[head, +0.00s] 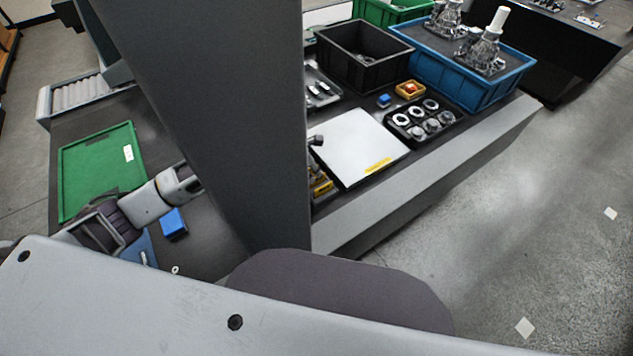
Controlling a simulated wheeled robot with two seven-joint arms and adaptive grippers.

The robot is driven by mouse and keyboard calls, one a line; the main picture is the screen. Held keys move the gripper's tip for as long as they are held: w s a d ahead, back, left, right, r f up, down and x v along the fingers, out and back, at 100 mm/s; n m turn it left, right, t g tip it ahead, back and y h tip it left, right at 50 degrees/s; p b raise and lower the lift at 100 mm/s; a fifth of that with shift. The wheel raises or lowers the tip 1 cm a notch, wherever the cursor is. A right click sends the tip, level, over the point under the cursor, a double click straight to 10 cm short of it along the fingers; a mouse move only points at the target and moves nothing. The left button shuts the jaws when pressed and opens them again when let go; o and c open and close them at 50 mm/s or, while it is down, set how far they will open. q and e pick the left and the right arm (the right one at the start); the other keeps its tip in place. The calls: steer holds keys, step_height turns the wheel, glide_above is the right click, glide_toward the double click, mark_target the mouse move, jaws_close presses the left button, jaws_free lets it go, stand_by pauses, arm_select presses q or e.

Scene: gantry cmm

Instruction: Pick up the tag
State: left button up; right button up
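A small white tag-like label (128,152) lies on the green tray (95,165) at the left. I cannot tell whether it is the task's tag. A small white ring (175,269) lies on the dark table surface below the blue block. My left gripper (103,228) is dark and sits at the near edge of the green tray, at the end of a light grey arm link. It is apart from the white label. Its fingertips are too unclear to tell whether they are open or shut. My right gripper is not in view.
A blue block (173,223) and a flat blue item (140,247) lie near the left arm. A large dark column (215,100) hides the middle. To its right are a white plate (357,145), a black bin (362,55), a blue crate (465,75) and a tray of round parts (424,118).

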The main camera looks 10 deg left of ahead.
mark_target(316, 182)
arm_select(q)
steer(key=shift+f, duration=0.1)
stand_by(0.3)
steer(key=shift+x, duration=2.55)
jaws_close()
